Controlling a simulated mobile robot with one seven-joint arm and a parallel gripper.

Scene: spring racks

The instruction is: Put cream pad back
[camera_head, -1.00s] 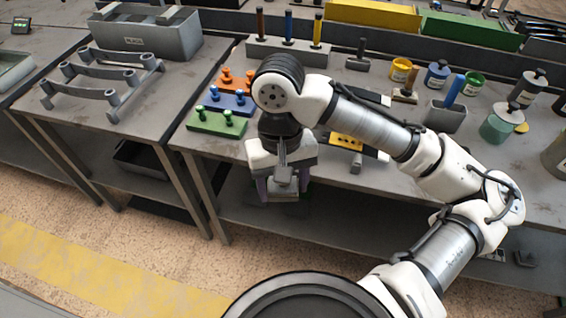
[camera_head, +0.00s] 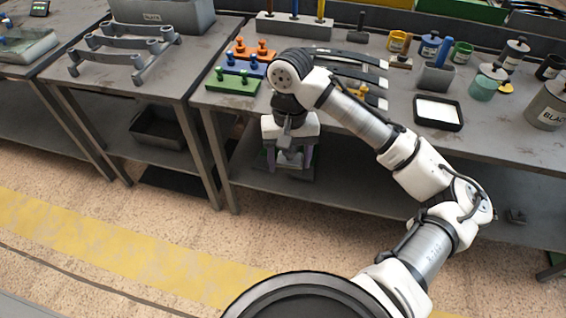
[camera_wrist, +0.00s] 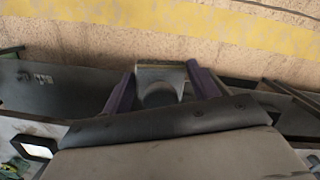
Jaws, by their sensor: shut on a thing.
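My gripper (camera_head: 290,160) hangs in front of the middle bench's front edge, below its top. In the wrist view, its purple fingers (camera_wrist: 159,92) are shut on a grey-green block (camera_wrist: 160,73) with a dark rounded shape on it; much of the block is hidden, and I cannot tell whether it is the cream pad. A whitish pad (camera_head: 437,110) lies in a black tray (camera_head: 440,126) on the bench, to the right of my arm. This pad also shows at the left of the wrist view (camera_wrist: 36,147).
Green (camera_head: 232,84), blue and orange pegged blocks sit near the bench's left corner. Dark strips with pale ends (camera_head: 352,65) lie behind my arm. Jars and a cup holder (camera_head: 435,78) stand right. Grey curved racks (camera_head: 125,45) occupy the left bench. Floor in front is clear.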

